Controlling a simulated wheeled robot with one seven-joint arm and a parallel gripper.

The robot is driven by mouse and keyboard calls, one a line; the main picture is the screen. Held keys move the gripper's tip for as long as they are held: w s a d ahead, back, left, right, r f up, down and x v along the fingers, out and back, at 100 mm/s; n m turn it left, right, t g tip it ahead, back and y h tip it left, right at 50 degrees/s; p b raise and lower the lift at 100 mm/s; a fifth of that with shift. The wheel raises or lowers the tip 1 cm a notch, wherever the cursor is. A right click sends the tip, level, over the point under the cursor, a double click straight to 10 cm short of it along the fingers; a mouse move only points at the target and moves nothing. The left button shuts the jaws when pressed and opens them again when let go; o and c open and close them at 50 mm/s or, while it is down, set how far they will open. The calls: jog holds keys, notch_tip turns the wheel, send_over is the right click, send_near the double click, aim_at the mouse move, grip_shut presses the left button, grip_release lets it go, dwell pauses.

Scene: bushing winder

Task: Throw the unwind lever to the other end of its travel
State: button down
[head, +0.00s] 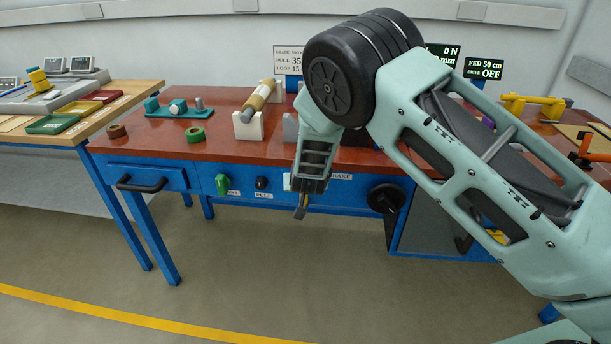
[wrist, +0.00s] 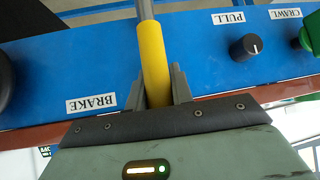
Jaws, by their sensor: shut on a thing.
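The lever (wrist: 152,52) has a yellow grip on a grey metal rod and stands out from the blue front panel. My gripper (wrist: 157,82) is shut on the yellow grip, with one finger on each side of it. In the head view my gripper (head: 302,203) points down in front of the panel, between the PULL knob and the BRAKE label. Only a small bit of the yellow grip (head: 304,201) shows there. The lever's base is hidden by my arm in the head view, and no label for the lever can be read.
On the panel are a green CRAWL switch (head: 222,184), a black PULL knob (head: 262,183) and a round black wheel (head: 386,198) beside BRAKE. A drawer handle (head: 141,184) juts out at left. A display (head: 484,67) reads FED 50 cm, DRIVE OFF. The floor in front is clear.

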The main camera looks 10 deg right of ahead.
jog(key=shift+a, duration=0.2)
dwell(0.4)
jog(key=c, duration=1.2)
grip_release()
jog(key=shift+w, duration=0.1)
jog(key=shift+c, duration=0.2)
jog(key=v, duration=1.7)
jog(key=shift+a+r, duration=0.15)
